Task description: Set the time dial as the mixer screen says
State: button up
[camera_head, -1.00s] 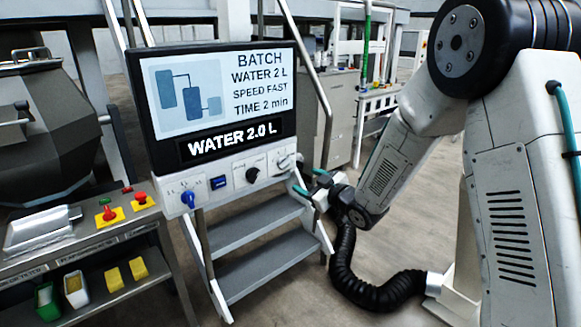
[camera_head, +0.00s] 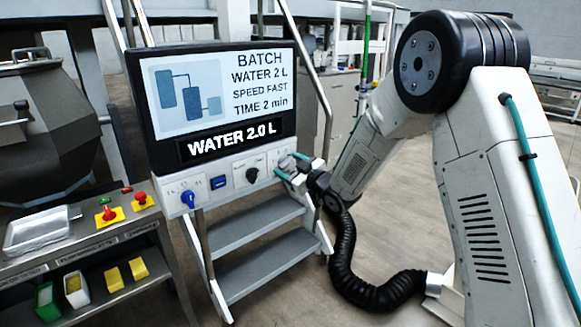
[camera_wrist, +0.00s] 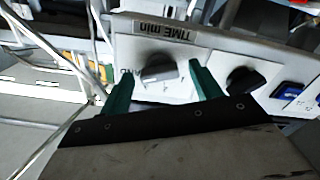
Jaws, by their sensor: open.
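The mixer screen (camera_head: 222,88) reads BATCH, WATER 2 L, SPEED FAST, TIME 2 min. A strip below it reads WATER 2.0 L. The pale grey time dial (camera_wrist: 160,70) sits under the TIME min label in the wrist view. My gripper (camera_wrist: 160,80) is open, its green fingertips on either side of the dial with gaps showing. In the head view my gripper (camera_head: 291,166) is at the right end of the control panel and partly covers the dial there. The dial's numbers and its exact setting cannot be read.
A black knob (camera_head: 252,175), which also shows in the wrist view (camera_wrist: 244,80), sits beside the time dial. Grey steps (camera_head: 250,228) stand below the panel. A cart with red buttons (camera_head: 108,212) is at left.

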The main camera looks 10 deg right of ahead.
jog(key=c, duration=1)
jog(key=shift+n, duration=0.5)
jog(key=n, duration=0.3)
jog(key=shift+n, duration=0.4)
jog(key=n, duration=0.4)
jog(key=shift+f+n, duration=0.1)
jog(key=shift+n, duration=0.2)
jog(key=n, duration=0.4)
jog(key=shift+f+n, duration=0.1)
jog(key=shift+n, duration=2.1)
jog(key=shift+s, duration=0.1)
